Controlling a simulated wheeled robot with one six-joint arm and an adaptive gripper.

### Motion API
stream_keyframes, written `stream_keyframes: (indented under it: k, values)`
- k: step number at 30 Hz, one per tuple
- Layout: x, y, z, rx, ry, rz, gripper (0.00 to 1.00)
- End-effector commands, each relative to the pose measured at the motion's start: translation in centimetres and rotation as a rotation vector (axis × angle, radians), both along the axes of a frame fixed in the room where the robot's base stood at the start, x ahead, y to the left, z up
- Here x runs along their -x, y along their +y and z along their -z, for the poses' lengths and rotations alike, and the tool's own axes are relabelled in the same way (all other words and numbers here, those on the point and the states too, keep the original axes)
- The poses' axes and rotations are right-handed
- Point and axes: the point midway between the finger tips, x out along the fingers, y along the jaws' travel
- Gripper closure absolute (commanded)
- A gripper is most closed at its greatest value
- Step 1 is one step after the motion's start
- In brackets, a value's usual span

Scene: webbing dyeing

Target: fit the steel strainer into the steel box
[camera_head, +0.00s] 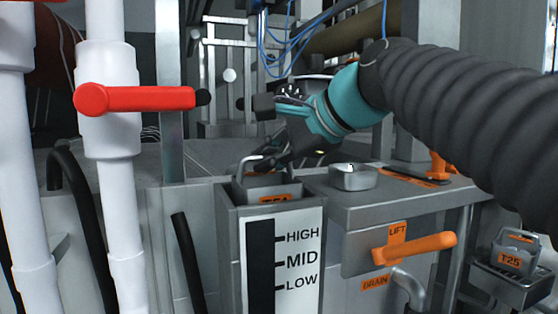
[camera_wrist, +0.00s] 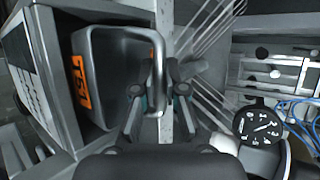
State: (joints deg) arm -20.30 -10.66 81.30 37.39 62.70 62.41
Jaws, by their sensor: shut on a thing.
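The steel strainer (camera_head: 268,186) is a grey bucket with an orange label and a raised metal handle. It shows in the mouth of the steel box (camera_head: 229,222), the tall box with the HIGH, MID, LOW gauge. Its upper part stands above the front rim, which hides its lower part and some of its label. My gripper (camera_head: 268,163) is shut on the handle from the right. In the wrist view my gripper (camera_wrist: 163,88) closes on the handle beside the strainer (camera_wrist: 98,80), with the box wall (camera_wrist: 48,52) around it. How deep the strainer sits is hidden.
A small metal cup (camera_head: 352,178) stands on the ledge to the right. Below it is an orange LIFT lever (camera_head: 415,250). Another labelled strainer (camera_head: 512,255) sits in a tray at far right. White pipes with a red handle (camera_head: 135,99) stand at left.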

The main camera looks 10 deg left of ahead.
Motion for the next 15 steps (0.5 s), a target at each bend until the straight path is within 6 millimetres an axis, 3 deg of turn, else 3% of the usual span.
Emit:
stream_keyframes:
  k: [15]
  values:
    - [0.02,-0.02,0.74,-0.001,-0.001,0.000,1.00]
